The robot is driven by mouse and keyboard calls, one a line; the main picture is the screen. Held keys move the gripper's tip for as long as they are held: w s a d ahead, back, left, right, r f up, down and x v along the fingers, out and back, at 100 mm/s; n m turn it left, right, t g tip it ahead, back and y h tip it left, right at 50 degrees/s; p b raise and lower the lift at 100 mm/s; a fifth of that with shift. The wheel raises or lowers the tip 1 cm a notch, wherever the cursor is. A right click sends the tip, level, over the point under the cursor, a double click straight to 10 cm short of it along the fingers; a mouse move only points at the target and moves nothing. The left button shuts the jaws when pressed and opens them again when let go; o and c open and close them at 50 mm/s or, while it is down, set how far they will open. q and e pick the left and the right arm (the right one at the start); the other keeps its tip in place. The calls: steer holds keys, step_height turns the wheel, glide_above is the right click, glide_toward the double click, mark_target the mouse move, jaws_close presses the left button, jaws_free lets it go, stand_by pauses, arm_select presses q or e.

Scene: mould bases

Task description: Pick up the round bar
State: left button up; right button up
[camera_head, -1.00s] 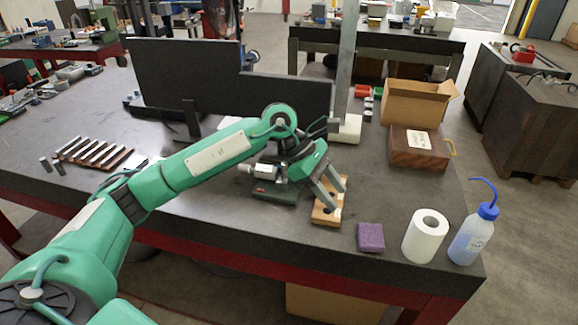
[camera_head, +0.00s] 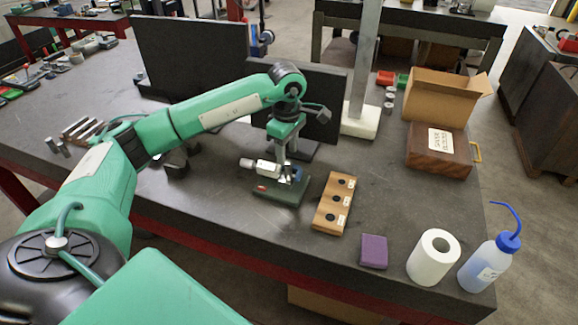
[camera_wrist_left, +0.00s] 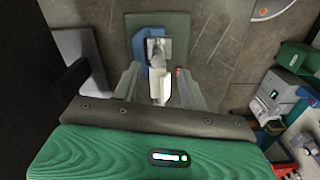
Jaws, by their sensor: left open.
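A short pale cylinder (camera_wrist_left: 160,88), which looks like the round bar, shows between my fingers in the left wrist view. It stands at a metal and blue fixture on a green base (camera_wrist_left: 180,30). In the head view this green-based fixture (camera_head: 278,190) has a silver barrel on its left; the fingers hide part of it, so I cannot make out the bar there. My left gripper (camera_head: 285,168) points down over the fixture. Its fingers (camera_wrist_left: 158,80) are open, one on each side of the cylinder, with gaps. My right gripper is not in view.
A wooden block with several dark holes (camera_head: 334,204) lies just right of the fixture. A purple sponge (camera_head: 374,251), paper roll (camera_head: 433,257) and blue-capped bottle (camera_head: 489,264) stand along the front right. A wooden box (camera_head: 437,150) is behind. Metal bars (camera_head: 82,130) lie far left.

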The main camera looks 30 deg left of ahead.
mark_target(288, 162)
arm_select(q)
steer(key=shift+f+p, duration=0.65)
steer(key=shift+f, duration=0.1)
step_height(288, 162, down, 3)
steer(key=shift+w+f+p, duration=0.15)
steer(key=shift+f+p, duration=0.05)
steer(key=shift+p, duration=0.7)
steer(key=shift+f, duration=0.45)
jaws_close()
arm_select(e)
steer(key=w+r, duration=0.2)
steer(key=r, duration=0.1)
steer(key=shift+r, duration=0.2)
